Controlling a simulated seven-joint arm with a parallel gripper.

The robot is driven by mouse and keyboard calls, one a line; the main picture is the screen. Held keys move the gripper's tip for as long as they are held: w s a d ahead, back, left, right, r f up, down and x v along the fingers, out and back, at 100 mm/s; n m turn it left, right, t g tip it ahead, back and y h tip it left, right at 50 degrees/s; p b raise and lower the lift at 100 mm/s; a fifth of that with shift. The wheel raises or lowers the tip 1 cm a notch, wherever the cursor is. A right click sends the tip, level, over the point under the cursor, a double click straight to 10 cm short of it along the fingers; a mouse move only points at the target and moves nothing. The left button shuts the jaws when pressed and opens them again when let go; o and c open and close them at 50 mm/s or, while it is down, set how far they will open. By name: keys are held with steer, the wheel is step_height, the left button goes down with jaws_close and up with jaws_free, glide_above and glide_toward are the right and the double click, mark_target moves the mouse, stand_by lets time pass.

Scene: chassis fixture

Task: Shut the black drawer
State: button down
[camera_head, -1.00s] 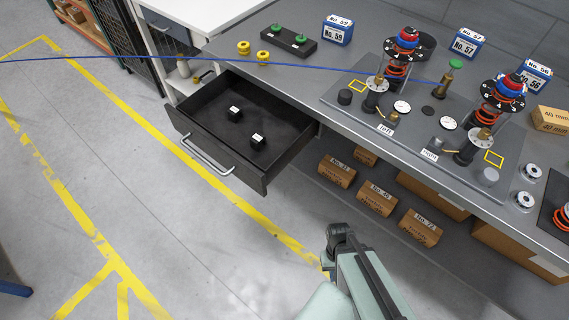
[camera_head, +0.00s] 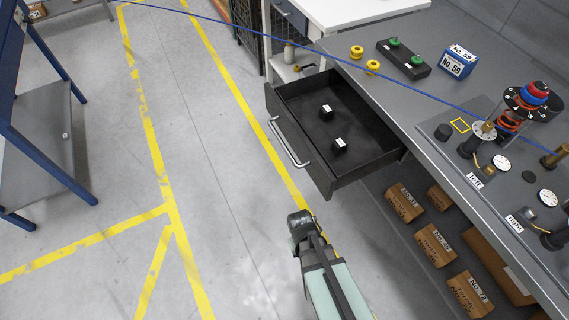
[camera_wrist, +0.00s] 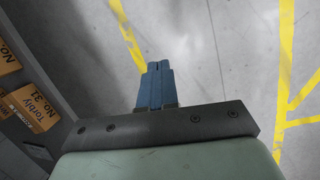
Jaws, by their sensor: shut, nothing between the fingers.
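The black drawer (camera_head: 359,171) hangs pulled out from under the grey workbench (camera_head: 430,112), with a silver bar handle (camera_head: 288,143) on its front. Two small black blocks with white labels, one farther back (camera_head: 326,112) and one nearer (camera_head: 340,145), lie inside it. My arm shows in the head view below the drawer's near corner, apart from it; the fingers are hidden there. In the wrist view my gripper (camera_wrist: 159,66) is shut and empty, its blue fingers together over the floor. The drawer does not show in the wrist view.
Cardboard boxes (camera_head: 436,246) sit under the bench to the right of my arm. A blue-framed rack (camera_head: 52,120) stands at the left. The floor in front of the drawer is clear, with yellow lines. A blue cable (camera_head: 235,29) crosses the head view.

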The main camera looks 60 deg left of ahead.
steer(key=s+a+r+n+t+y, duration=0.25)
steer(key=s+a+r+n, duration=0.25)
steer(key=s+a+r, duration=0.3)
steer(key=s+a+r+n+t+y, duration=0.2)
steer(key=s+a+r+n+t, duration=0.3)
steer(key=s+a, duration=0.55)
steer(key=w+a+r+n+t+h, duration=0.1)
steer(key=w+r+n+t, duration=0.3)
steer(key=r, duration=0.4)
steer(key=w+a+r+n+t+h, duration=0.1)
steer(key=w+r+n+t, duration=0.1)
steer(key=r+n+t, duration=0.35)
steer(key=w+g, duration=0.2)
steer(key=w, duration=1.1)
steer(key=shift+w, duration=0.25)
steer(key=shift+w+n, duration=0.1)
steer(key=shift+n, duration=0.15)
glide_toward(356, 141)
steer(key=w+r, duration=0.1)
steer(key=w, duration=0.2)
steer(key=w+r, duration=0.1)
steer(key=w, duration=0.5)
steer(key=shift+w+d+r, duration=0.15)
steer(key=shift+w+r, duration=0.2)
steer(key=shift+r, duration=0.05)
